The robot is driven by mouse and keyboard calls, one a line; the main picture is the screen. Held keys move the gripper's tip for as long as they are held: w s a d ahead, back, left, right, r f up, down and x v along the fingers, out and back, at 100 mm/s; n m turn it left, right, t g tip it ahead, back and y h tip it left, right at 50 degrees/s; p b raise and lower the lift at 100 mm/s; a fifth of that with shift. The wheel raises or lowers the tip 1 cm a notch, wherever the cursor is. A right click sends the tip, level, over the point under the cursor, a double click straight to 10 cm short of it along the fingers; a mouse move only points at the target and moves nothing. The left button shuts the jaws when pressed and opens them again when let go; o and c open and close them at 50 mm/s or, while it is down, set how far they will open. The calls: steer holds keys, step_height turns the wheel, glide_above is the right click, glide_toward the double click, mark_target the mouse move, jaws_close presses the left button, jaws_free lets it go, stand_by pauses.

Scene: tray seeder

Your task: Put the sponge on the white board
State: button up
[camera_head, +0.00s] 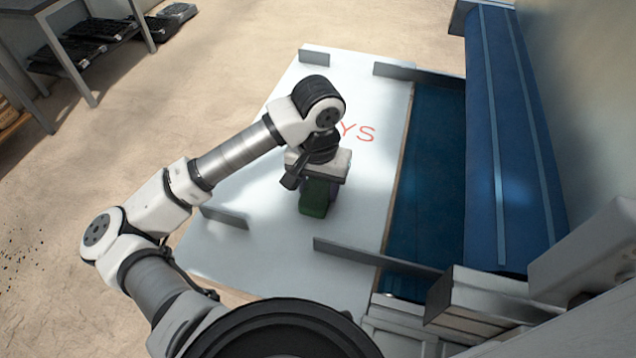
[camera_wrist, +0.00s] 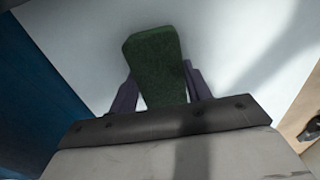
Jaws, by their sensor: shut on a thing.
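The sponge is a dark green block (camera_head: 314,198), also large in the wrist view (camera_wrist: 156,66). My gripper (camera_head: 318,185) is shut on it, with one finger on each side of the sponge in the wrist view (camera_wrist: 158,88). The white board (camera_head: 262,235) lies below and around the sponge, with red letters partly hidden by my arm. It fills the background of the wrist view (camera_wrist: 225,35). The sponge is over the board; I cannot tell whether it touches the surface.
Grey metal guides stand at the board's edges, such as the front left one (camera_head: 225,218) and the front right one (camera_head: 365,256). A blue belt (camera_head: 430,170) runs along the right. A grey table with black trays (camera_head: 85,40) stands at the back left.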

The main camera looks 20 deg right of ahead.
mark_target(319, 188)
steer(key=shift+f, duration=0.15)
steer(key=o, duration=0.9)
steer(key=shift+o, duration=0.2)
steer(key=shift+r, duration=0.2)
steer(key=shift+r, duration=0.15)
step_height(319, 188, up, 12)
steer(key=b, duration=0.2)
